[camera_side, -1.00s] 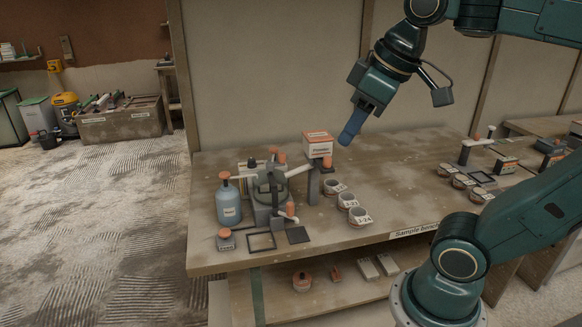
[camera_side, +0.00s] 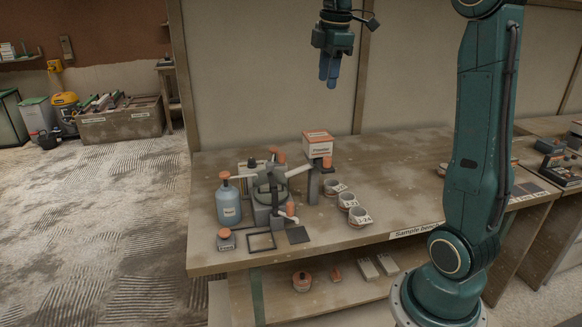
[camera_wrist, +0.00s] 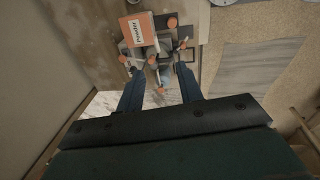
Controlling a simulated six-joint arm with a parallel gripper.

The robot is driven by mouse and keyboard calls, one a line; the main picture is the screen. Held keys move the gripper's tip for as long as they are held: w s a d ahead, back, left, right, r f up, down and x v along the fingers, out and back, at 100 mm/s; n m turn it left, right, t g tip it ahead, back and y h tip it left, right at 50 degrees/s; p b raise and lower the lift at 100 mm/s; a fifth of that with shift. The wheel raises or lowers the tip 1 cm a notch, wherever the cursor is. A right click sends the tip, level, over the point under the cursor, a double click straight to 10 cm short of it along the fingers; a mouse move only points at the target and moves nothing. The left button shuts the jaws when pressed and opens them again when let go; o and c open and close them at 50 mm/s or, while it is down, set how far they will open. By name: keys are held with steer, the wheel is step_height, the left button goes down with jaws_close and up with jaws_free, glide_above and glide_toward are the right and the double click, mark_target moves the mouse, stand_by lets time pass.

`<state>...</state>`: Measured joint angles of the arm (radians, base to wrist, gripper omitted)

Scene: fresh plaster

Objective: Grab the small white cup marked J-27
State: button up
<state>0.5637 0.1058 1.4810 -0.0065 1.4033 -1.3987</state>
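Three small cups with tilted white labels stand in a row on the bench. The front cup (camera_side: 359,217) has a label that seems to read J-24. The middle cup (camera_side: 347,202) has a label like J-21 or J-27; I cannot tell which. The back cup's (camera_side: 334,188) label is too small to read. My gripper (camera_side: 328,83) hangs high above the bench, behind and above the cups, fingers down and empty. In the wrist view its two fingers (camera_wrist: 160,70) are spread apart. I cannot make out the cups in the wrist view.
A Powder box (camera_side: 317,144) stands behind the cups, also in the wrist view (camera_wrist: 138,28). Left of the cups are an apparatus with arms (camera_side: 268,190), a blue bottle (camera_side: 229,205) and a small jar (camera_side: 226,240). The bench (camera_side: 390,165) is clear right of the cups.

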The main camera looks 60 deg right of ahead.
steer(key=d+f+n+g, duration=0.1)
steer(key=d+f+n, duration=0.35)
steer(key=d, duration=0.95)
steer(key=y, duration=0.1)
glide_above(341, 187)
steer(key=shift+g, duration=0.3)
steer(key=f, duration=2.9)
steer(key=shift+w+a+f, duration=0.1)
steer(key=shift+w+a, duration=0.05)
steer(key=shift+w, duration=0.05)
steer(key=shift+f, duration=0.1)
steer(key=shift+s+f, duration=0.15)
steer(key=shift+f, duration=2.35)
steer(key=c, duration=0.7)
